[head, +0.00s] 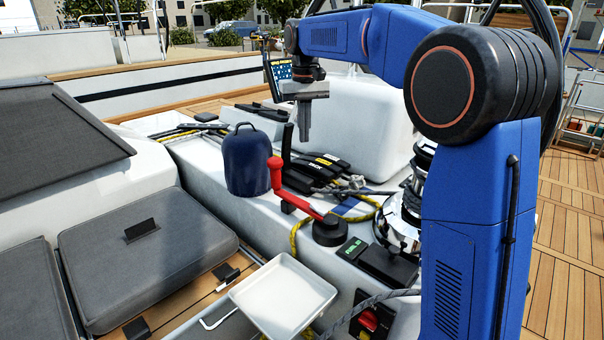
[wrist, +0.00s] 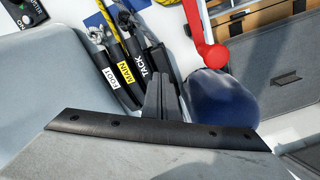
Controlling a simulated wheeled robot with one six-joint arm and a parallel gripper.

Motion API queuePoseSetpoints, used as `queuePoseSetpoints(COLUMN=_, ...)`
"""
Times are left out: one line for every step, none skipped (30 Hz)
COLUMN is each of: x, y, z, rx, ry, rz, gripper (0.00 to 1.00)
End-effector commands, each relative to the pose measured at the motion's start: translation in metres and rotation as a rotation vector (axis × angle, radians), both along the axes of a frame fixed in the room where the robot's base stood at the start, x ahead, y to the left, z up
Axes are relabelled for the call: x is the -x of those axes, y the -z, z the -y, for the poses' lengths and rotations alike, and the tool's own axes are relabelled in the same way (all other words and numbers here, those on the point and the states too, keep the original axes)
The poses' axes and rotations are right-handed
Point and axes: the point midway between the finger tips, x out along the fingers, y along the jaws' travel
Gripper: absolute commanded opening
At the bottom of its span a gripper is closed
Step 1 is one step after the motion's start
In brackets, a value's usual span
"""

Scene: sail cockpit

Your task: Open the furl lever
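A bank of black clutch levers (head: 318,170) lies on the white cockpit coaming. In the wrist view the labels read as MAIN (wrist: 131,72), TACK (wrist: 142,62) and one that looks like FOOT (wrist: 120,82); I cannot read FURL on any. One black lever (head: 287,143) stands upright in the head view, just left of the lying levers; its label does not show. My gripper (head: 303,138) hangs above the bank, fingers pointing down, and looks shut and empty. Its fingers (wrist: 160,75) show close together in the wrist view, apart from the levers as far as I can tell.
A red winch handle (head: 277,178) and a dark blue bag (head: 247,160) stand close left of the levers. A chrome winch (head: 398,222) is at right, a white tray (head: 284,296) in front. A white raised housing (head: 365,110) stands behind.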

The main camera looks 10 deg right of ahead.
Motion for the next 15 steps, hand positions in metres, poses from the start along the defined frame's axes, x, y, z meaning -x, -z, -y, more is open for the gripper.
queuePoseSetpoints(x=0.0, y=0.0, z=0.0, rx=0.0, ry=0.0, rz=0.0, gripper=0.0)
queuePoseSetpoints(x=0.0, y=0.0, z=0.0, rx=0.0, ry=0.0, rz=0.0, gripper=0.0)
queuePoseSetpoints(x=0.001, y=0.0, z=0.001, rx=0.0, ry=0.0, rz=0.0, gripper=0.0)
queuePoseSetpoints(x=0.001, y=0.0, z=0.001, rx=0.0, ry=0.0, rz=0.0, gripper=0.0)
queuePoseSetpoints(x=0.002, y=0.0, z=0.002, rx=0.0, ry=0.0, rz=0.0, gripper=0.0)
queuePoseSetpoints(x=0.003, y=0.0, z=0.003, rx=0.0, ry=0.0, rz=0.0, gripper=0.0)
queuePoseSetpoints(x=0.005, y=0.0, z=0.004, rx=0.0, ry=0.0, rz=0.0, gripper=0.0)
queuePoseSetpoints(x=0.006, y=0.0, z=0.005, rx=0.0, ry=0.0, rz=0.0, gripper=0.0)
queuePoseSetpoints(x=0.008, y=0.0, z=0.006, rx=0.0, ry=0.0, rz=-0.001, gripper=0.0)
queuePoseSetpoints(x=0.01, y=0.0, z=0.007, rx=0.0, ry=0.0, rz=-0.001, gripper=0.0)
queuePoseSetpoints(x=0.011, y=0.0, z=0.009, rx=0.0, ry=0.0, rz=-0.001, gripper=0.0)
queuePoseSetpoints(x=0.014, y=0.0, z=0.01, rx=0.0, ry=0.0, rz=0.0, gripper=0.0)
queuePoseSetpoints(x=0.015, y=0.0, z=0.011, rx=0.0, ry=0.0, rz=0.0, gripper=0.0)
queuePoseSetpoints(x=0.017, y=0.0, z=0.013, rx=0.0, ry=0.0, rz=0.0, gripper=0.0)
queuePoseSetpoints(x=0.019, y=0.0, z=0.014, rx=0.0, ry=0.001, rz=0.0, gripper=0.0)
